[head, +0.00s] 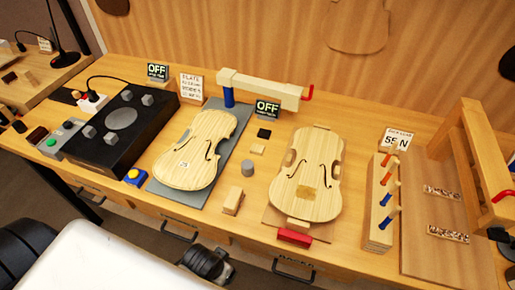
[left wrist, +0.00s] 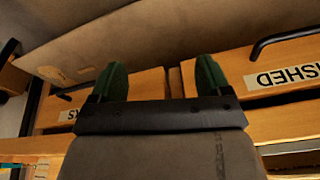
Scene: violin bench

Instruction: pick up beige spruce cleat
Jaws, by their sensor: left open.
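A small beige block (head: 257,149) lies flat on the bench between the two violin plates, below a small black square. A larger pale wood block (head: 232,201) stands nearer the front edge. I cannot tell for certain which of them is the spruce cleat. In the left wrist view my left gripper (left wrist: 160,78) is open and empty, its two green fingers apart in front of the bench drawers. No cleat shows in that view. A dark part of my arm shows below the bench edge in the head view; its fingers cannot be made out. My right gripper is not in view.
A violin plate (head: 194,150) lies on a grey board, and another (head: 309,175) on a wooden board. A grey cylinder (head: 248,168) stands between them. A red block (head: 294,237) lies at the front. A rack of clamps (head: 381,205) stands right. Drawer handles (head: 294,271) protrude below.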

